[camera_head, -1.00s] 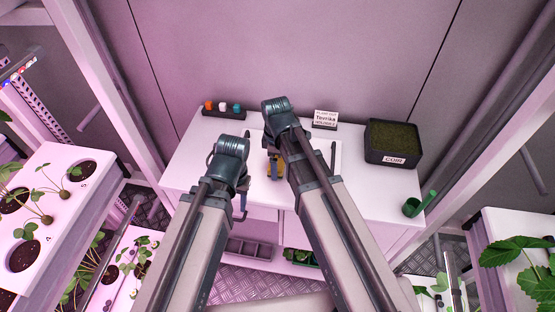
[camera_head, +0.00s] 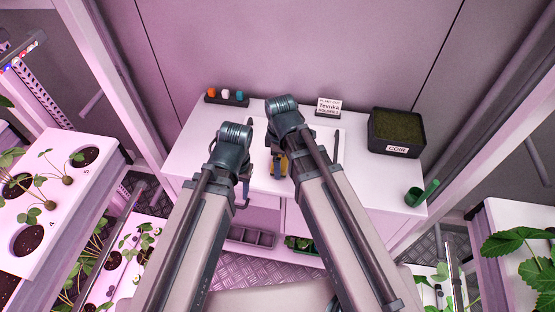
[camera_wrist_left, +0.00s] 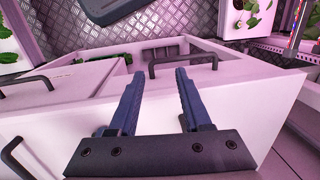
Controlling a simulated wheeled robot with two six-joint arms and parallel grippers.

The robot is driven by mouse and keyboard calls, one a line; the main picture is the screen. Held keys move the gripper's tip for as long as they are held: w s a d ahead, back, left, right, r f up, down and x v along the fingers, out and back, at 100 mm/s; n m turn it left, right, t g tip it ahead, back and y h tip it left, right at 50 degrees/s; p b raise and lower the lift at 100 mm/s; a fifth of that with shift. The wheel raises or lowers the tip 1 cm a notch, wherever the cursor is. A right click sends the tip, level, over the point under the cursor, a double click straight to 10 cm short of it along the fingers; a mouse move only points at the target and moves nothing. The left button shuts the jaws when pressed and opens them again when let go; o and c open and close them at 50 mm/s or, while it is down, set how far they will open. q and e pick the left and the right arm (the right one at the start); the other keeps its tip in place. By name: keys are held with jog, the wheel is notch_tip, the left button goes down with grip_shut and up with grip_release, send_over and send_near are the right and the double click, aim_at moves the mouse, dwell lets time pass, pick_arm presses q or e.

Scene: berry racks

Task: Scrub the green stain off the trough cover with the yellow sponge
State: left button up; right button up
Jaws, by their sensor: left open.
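The yellow sponge (camera_head: 284,167) shows as a small yellow patch above the middle of the white bench in the head view. My right gripper (camera_head: 279,155) is right at it, pointing down; its jaws are too small and covered to tell whether they grip it. My left gripper (camera_head: 244,190) is open at the bench's front edge. In the left wrist view its two fingers (camera_wrist_left: 160,82) are apart, with nothing held, and a dark drawer handle (camera_wrist_left: 183,65) lies just beyond their tips. I cannot make out the green stain, and my arms hide much of the bench middle.
A grey compartment tray (camera_head: 250,237) is below. White planters flank both sides.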

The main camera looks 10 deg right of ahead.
jog(key=shift+s+d, duration=0.3)
jog(key=shift+d, duration=0.5)
jog(key=shift+w, duration=0.1)
jog(key=shift+w+d+r, duration=0.1)
jog(key=shift+w+d, duration=0.2)
jog(key=shift+w, duration=0.65)
jog(key=shift+w+d, duration=0.3)
jog(key=shift+w, duration=0.65)
jog(key=shift+w+d, duration=0.3)
jog(key=shift+w, duration=0.6)
jog(key=shift+w+d, duration=0.25)
jog(key=shift+w, duration=0.65)
jog(key=shift+s, duration=0.1)
